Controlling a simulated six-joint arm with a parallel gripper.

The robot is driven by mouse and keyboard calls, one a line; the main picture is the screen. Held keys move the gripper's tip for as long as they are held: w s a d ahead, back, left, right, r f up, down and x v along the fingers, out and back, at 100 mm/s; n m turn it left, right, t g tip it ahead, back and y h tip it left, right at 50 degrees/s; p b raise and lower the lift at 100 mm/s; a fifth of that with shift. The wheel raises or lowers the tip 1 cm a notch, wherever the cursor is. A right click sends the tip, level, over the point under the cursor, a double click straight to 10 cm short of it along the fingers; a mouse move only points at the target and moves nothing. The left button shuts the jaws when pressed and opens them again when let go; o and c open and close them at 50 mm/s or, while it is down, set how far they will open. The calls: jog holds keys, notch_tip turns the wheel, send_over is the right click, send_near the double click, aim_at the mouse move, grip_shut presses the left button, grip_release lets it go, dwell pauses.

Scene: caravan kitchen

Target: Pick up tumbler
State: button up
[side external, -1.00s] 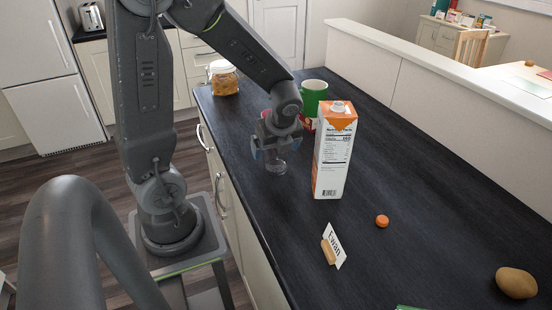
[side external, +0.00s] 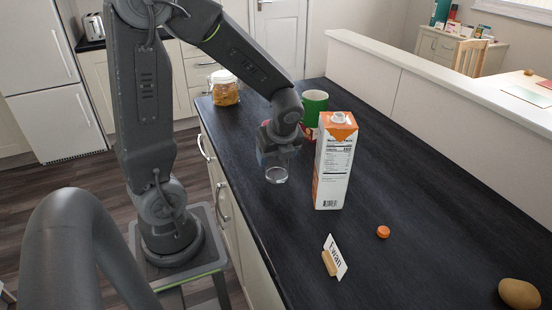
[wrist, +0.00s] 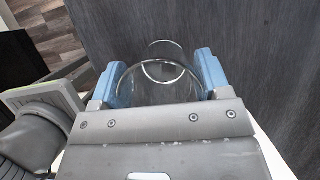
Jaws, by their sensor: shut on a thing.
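The tumbler (side external: 276,175) is clear glass and hangs below my gripper (side external: 277,158) in the side view, over the dark worktop near its left edge. In the wrist view the tumbler (wrist: 160,72) stands between the two blue-padded fingers of my gripper (wrist: 162,88), which are shut on its sides. Its rim faces the camera, and the wrist housing hides its near part. Whether its base touches the worktop is hard to tell.
A carton (side external: 333,165) stands close to the right of my gripper. An orange cap (side external: 383,232), a name card (side external: 335,258) and a potato (side external: 519,293) lie nearer. The worktop's right middle (side external: 430,200) is clear.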

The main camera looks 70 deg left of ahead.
jog(key=r, duration=0.4)
jog(key=shift+s+a, duration=0.25)
jog(key=shift+s, duration=0.05)
jog(key=s+a+r, duration=0.6)
jog(key=s, duration=0.2)
jog(key=shift+s+a+r, duration=0.2)
jog(key=shift+s+a, duration=0.1)
jog(key=shift+a, duration=0.05)
